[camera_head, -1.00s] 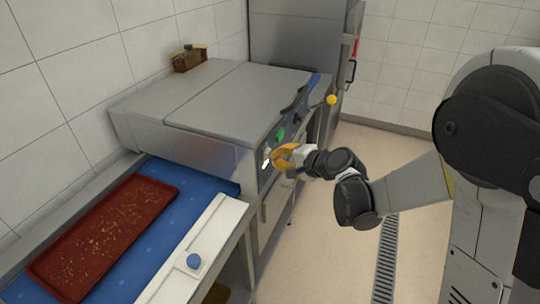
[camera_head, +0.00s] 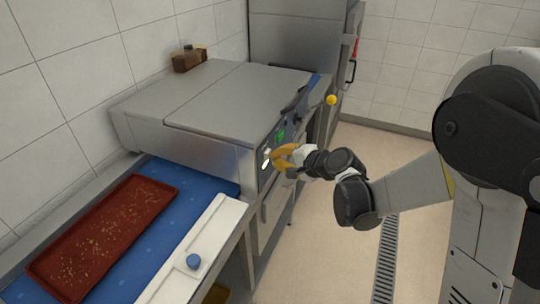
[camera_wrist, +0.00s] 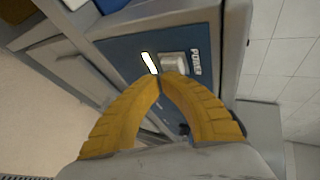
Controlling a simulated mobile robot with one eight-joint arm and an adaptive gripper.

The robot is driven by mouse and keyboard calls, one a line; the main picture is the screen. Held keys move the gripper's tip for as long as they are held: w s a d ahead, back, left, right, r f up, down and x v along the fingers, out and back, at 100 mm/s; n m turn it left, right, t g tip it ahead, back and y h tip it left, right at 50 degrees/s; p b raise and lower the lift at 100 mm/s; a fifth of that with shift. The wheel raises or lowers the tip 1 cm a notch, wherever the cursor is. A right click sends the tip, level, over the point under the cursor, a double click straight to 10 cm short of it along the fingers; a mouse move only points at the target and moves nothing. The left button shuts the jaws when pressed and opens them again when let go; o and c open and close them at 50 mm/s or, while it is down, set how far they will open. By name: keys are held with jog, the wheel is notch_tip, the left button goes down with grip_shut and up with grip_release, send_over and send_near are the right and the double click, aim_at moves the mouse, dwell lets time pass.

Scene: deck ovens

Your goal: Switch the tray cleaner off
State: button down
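The tray cleaner (camera_head: 190,105) is a grey steel machine with a blue control panel along its front side. In the wrist view its panel (camera_wrist: 125,52) carries a pale, blocky switch (camera_wrist: 173,64) beside the word POWER. A white light strip (camera_wrist: 150,62) next to the switch is lit. My gripper (camera_wrist: 161,77) has its yellow fingers brought together at the tips, just in front of the switch's lower edge. Whether the tips touch the switch cannot be told. In the head view my gripper (camera_head: 275,158) is at the panel's near end. A green patch (camera_head: 280,136) shows farther along the panel.
A red-brown tray with crumbs (camera_head: 105,235) lies on the blue belt (camera_head: 160,215) at the left. A yellow ball-shaped part (camera_head: 331,100) sticks out beyond my gripper. Open floor (camera_head: 320,225) lies right of the machine.

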jog(key=shift+a, duration=0.15)
jog(key=shift+w+a, duration=0.15)
jog(key=shift+a, duration=0.15)
dwell(0.5)
jog(key=shift+d, duration=0.35)
jog(key=shift+s+d, duration=0.1)
jog(key=shift+s, duration=0.1)
jog(key=d, duration=0.1)
jog(key=s+d, duration=0.1)
jog(key=d, duration=0.1)
jog(key=s+d+b, duration=0.1)
jog(key=d, duration=0.1)
jog(key=shift+d, duration=0.25)
dwell(1.0)
